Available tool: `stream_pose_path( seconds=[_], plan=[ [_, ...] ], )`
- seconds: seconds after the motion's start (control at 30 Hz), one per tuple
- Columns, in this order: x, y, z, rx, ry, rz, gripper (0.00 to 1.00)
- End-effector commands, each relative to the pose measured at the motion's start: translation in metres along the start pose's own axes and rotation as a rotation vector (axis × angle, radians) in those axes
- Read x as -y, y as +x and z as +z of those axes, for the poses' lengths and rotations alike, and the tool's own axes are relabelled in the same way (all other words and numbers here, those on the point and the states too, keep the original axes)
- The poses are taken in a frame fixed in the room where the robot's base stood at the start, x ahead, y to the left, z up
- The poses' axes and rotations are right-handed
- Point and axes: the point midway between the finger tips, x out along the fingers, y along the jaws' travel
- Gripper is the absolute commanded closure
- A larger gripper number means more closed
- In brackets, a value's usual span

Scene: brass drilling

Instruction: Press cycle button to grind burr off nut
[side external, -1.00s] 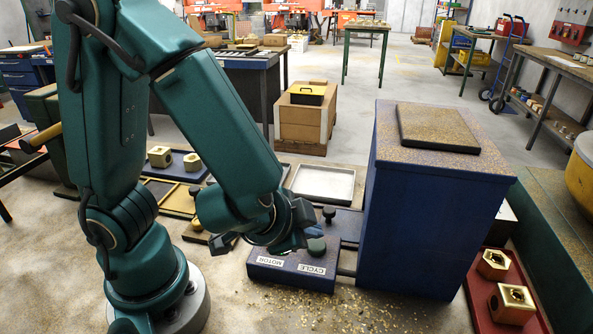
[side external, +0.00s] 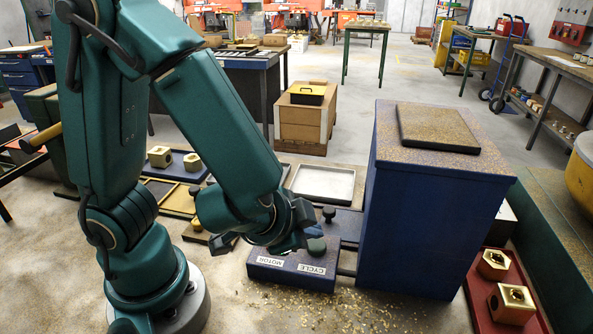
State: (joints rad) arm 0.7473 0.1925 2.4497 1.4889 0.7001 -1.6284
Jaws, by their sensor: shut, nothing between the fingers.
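The blue control box (side external: 290,275) sits low in front of the tall blue machine (side external: 425,220), with white MOTOR and CYCLE labels on its front. A dark green round button (side external: 317,246) stands on its top behind the CYCLE label. My gripper (side external: 306,236) is shut and empty, low over the box, right at this button. Whether it touches or presses the button I cannot tell. The wrist hides the box top behind the MOTOR label. Brass nuts (side external: 513,303) sit in a red tray (side external: 483,316) at the right; others (side external: 160,156) sit in a blue tray (side external: 178,170) at the left.
A black knob (side external: 328,213) rises just behind the button. A shallow grey-lined tray (side external: 323,183) lies behind it. The tall machine walls off the right side. Brass chips (side external: 325,308) litter the floor in front of the box.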

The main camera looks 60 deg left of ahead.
Motion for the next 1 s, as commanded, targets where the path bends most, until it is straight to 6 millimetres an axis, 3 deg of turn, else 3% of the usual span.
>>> stream_pose_path(
  seconds=[1.0],
  plan=[
    [-0.0059, 0.0081, 0.0061, 0.001, 0.001, -0.001, 1.0]
  ],
)
